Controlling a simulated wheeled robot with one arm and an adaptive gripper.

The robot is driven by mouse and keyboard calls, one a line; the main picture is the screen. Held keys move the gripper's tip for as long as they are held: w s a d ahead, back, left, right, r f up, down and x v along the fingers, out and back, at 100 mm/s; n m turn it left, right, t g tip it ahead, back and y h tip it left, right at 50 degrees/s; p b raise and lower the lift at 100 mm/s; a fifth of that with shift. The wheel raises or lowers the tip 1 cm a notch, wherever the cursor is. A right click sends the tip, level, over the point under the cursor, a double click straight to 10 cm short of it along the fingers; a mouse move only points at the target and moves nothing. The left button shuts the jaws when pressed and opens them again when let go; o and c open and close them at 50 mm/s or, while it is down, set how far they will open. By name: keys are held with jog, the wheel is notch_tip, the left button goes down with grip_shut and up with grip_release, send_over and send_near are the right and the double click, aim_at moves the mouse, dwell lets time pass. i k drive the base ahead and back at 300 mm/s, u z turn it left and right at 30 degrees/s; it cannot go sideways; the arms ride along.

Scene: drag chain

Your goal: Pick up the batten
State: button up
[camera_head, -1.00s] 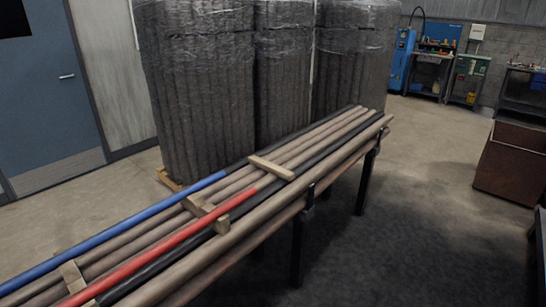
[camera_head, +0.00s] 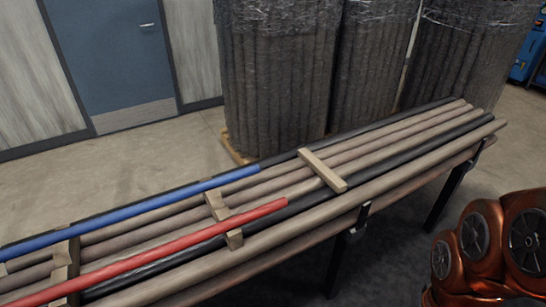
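A light wooden batten (camera_head: 322,170) lies across the top of the long poles, near their right part. A second batten (camera_head: 214,205) sits among the poles left of it, partly hidden by the red pole. Another wooden piece (camera_head: 66,262) shows at the lower left, also partly covered by poles. I cannot tell from the picture which one is the task's batten. My orange arm (camera_head: 490,245) shows at the lower right. My gripper is outside the view.
Brown, black, blue (camera_head: 130,215) and red (camera_head: 160,250) poles lie side by side on a rack with dark legs (camera_head: 452,195). Wrapped pole bundles (camera_head: 275,80) stand behind on a pallet. A blue door (camera_head: 110,50) is at the back left. Open floor lies between door and rack.

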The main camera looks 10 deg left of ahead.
aim_at(336, 182)
jog(key=u, duration=0.95)
jog(key=i, duration=0.85)
jog(key=u, duration=0.9)
